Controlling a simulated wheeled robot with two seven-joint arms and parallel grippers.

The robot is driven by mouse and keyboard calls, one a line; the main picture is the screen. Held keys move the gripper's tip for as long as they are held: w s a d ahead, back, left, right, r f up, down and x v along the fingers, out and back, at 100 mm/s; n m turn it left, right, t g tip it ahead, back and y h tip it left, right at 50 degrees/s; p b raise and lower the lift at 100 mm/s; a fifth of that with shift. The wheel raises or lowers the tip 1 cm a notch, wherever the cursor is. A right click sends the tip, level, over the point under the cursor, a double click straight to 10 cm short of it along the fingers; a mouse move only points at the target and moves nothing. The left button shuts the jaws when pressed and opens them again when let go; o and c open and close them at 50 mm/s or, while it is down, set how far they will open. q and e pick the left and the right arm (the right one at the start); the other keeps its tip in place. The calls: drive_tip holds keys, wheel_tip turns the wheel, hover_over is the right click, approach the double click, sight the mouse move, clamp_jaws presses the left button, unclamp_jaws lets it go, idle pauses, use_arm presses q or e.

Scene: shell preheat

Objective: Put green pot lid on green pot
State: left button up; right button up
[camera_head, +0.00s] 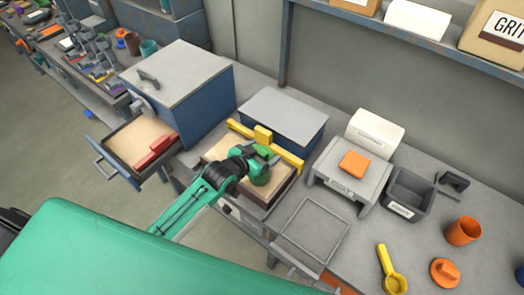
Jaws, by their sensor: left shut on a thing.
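My left gripper (262,160) reaches in from the lower left over a shallow sand-filled tray (287,184) in the middle. It is shut on a small green piece, which looks like the green pot lid (266,151). A rounded green shape, seemingly the green pot (262,174), shows right at the jaws, above the sand. The black wrist and fingers hide much of both, so I cannot tell whether lid and pot touch. My right gripper is not in view.
An open sand drawer (132,142) with a red block is at left. A grey stand (345,190), dark bin (408,194) and orange cup (463,231) stand right.

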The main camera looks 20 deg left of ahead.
use_arm(q)
drive_tip(key=shift+f+b, duration=0.3)
drive_tip(key=shift+f, duration=0.35)
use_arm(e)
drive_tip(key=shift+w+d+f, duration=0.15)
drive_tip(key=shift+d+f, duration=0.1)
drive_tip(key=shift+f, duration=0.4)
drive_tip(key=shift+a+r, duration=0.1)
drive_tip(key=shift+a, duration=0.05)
use_arm(q)
drive_tip(key=shift+p, duration=0.35)
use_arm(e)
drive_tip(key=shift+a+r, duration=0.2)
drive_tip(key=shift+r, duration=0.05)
use_arm(q)
drive_tip(key=shift+r+p, duration=0.1)
drive_tip(key=shift+p, duration=0.2)
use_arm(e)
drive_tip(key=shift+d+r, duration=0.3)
use_arm(q)
drive_tip(key=shift+f+b, duration=0.35)
drive_tip(key=shift+f, duration=0.3)
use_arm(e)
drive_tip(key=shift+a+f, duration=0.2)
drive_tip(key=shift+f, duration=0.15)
use_arm(q)
drive_tip(key=o, duration=0.7)
